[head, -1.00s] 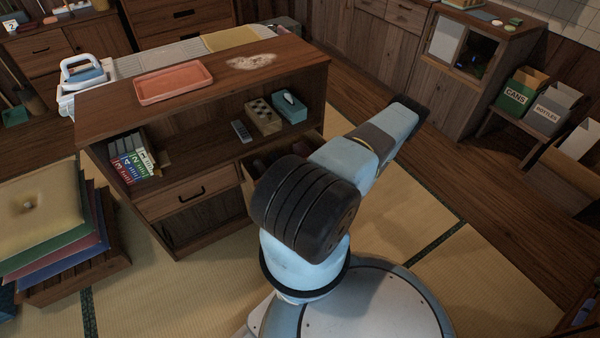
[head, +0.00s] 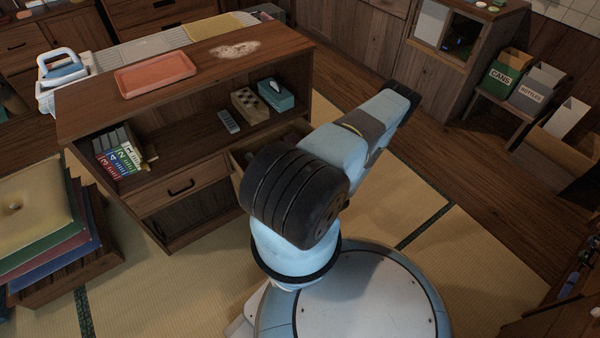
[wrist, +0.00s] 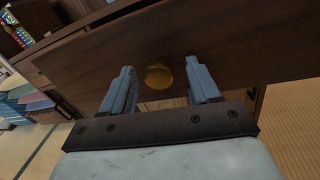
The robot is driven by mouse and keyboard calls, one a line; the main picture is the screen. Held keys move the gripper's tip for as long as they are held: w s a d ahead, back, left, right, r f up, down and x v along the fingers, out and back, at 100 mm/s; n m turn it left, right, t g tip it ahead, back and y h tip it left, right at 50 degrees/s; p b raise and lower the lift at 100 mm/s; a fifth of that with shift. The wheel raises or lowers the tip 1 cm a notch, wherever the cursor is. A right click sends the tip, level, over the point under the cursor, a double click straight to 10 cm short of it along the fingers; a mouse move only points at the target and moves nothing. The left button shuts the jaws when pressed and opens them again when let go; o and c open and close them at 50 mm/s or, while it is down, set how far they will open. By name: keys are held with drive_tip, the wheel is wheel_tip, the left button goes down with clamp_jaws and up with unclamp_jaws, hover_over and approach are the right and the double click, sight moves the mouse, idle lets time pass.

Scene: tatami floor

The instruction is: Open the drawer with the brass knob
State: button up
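The brass knob (wrist: 158,77) sits on a dark wooden drawer front (wrist: 225,55) in the wrist view. My gripper (wrist: 159,72) is open, with one finger on each side of the knob and a visible gap to both. In the head view, the right drawer (head: 236,163) of the low wooden cabinet (head: 75,100) stands partly pulled out, with dark contents showing inside. My arm hides its front and the knob there, and my gripper is not visible in that view.
The left drawer (head: 179,187) with a black handle is shut. The shelf above holds books (head: 118,155), a remote (head: 229,122), a checkered box (head: 249,103) and a tissue box (head: 276,96). Stacked cushions (head: 40,220) stand at left. Tatami lies clear to the right.

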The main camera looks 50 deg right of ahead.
drive_tip(key=s+a, duration=0.1)
drive_tip(key=s, duration=1.2)
drive_tip(key=shift+s, duration=0.35)
drive_tip(key=shift+a, duration=0.1)
